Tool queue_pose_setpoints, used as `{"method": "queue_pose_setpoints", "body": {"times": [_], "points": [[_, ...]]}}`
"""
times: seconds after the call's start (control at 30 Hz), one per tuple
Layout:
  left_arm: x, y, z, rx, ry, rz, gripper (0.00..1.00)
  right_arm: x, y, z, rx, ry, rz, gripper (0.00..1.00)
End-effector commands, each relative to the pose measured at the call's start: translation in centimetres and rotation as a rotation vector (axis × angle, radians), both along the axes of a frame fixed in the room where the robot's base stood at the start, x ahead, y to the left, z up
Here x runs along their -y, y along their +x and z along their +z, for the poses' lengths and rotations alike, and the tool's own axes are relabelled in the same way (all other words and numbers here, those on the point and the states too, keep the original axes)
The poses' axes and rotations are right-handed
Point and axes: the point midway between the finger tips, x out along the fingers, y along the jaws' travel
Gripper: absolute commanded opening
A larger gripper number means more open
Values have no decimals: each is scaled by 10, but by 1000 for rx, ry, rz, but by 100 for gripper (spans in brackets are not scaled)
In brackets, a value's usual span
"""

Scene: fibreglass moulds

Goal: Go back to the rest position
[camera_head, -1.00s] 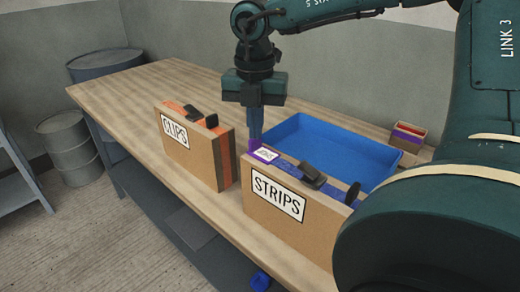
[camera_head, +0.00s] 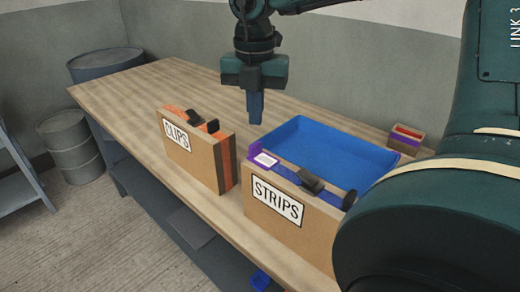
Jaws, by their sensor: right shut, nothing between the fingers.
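My right gripper (camera_head: 255,120) points straight down above the workbench, just behind the gap between the two boxes. Its fingers are together with nothing between them. It is apart from the boxes and the tray. My right arm fills the right side of the view. The left gripper is not in view.
A wooden workbench (camera_head: 150,95) carries a CLIPS box (camera_head: 190,155) with orange inside, a STRIPS box (camera_head: 280,215) with blue and purple pieces, and a blue tray (camera_head: 335,150). A small box (camera_head: 405,138) stands at the back right. The bench's left part is clear. Grey drums (camera_head: 70,145) stand beyond its left end.

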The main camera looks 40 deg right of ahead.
Motion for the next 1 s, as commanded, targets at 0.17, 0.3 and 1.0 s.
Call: {"method": "queue_pose_setpoints", "body": {"times": [0.17, 0.3, 1.0], "points": [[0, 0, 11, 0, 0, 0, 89, 0, 0, 17, 1, -1, 0, 0], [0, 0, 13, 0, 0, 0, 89, 0, 0, 22, -1, -1, 1, 0], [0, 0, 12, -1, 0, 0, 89, 0, 0, 20, 0, 0, 1, 0]]}}
